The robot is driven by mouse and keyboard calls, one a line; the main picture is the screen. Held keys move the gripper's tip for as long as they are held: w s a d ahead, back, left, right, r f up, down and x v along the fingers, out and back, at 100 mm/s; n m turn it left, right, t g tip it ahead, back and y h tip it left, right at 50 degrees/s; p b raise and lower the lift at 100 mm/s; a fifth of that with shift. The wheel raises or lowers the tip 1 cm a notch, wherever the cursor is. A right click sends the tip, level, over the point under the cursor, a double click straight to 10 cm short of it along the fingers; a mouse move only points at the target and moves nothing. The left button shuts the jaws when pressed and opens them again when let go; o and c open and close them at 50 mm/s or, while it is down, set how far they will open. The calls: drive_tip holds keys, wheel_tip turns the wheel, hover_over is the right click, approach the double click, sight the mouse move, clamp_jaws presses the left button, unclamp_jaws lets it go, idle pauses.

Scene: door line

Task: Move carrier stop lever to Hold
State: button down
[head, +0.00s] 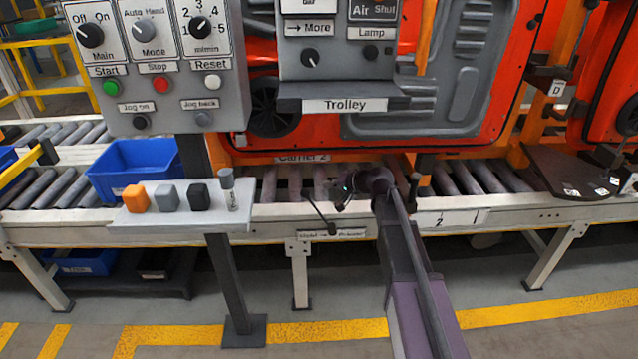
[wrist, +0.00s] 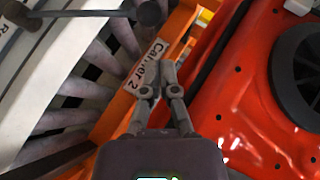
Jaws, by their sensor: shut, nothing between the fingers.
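The carrier stop lever (head: 319,214) is a thin dark rod with a black knob on the conveyor's front rail. Its knob hangs low, leaning right, in front of a small white label (head: 350,234) whose words are hard to read. In the wrist view, a grey rod with a dark round end (wrist: 148,13) crosses the top left; it looks like this lever. My gripper (head: 344,192) is just above and right of the lever in the head view, apart from the knob. In the wrist view my gripper (wrist: 155,80) has its fingertips together, empty, over the orange Carrier 2 bar (wrist: 128,95).
The red car door (wrist: 255,125) is close on the right in the wrist view. The control panel (head: 165,60) and Trolley box (head: 340,50) hang above the conveyor. A shelf (head: 170,216) with several blocks stands at left.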

drive_tip(key=shift+p+v, duration=0.35)
drive_tip(key=shift+v, duration=0.75)
drive_tip(key=s+d+f+n+g+h, duration=0.1)
drive_tip(key=s+d+f+g+h, duration=0.15)
drive_tip(key=s+d, duration=0.45)
drive_tip(key=s+d+f+n+g+h, duration=0.15)
drive_tip(key=s+d+f+h, duration=0.25)
drive_tip(key=s, duration=0.7)
drive_tip(key=s+d+f+g+h, duration=0.3)
drive_tip(key=s+d+h, duration=0.15)
drive_tip(key=s, duration=0.45)
wheel_tip(320, 180, up, 17)
drive_tip(key=d+p, duration=0.1)
drive_tip(key=p, duration=1.6)
drive_tip(key=shift+s+y, duration=0.2)
drive_tip(key=shift+y, duration=0.1)
drive_tip(key=shift+f, duration=0.15)
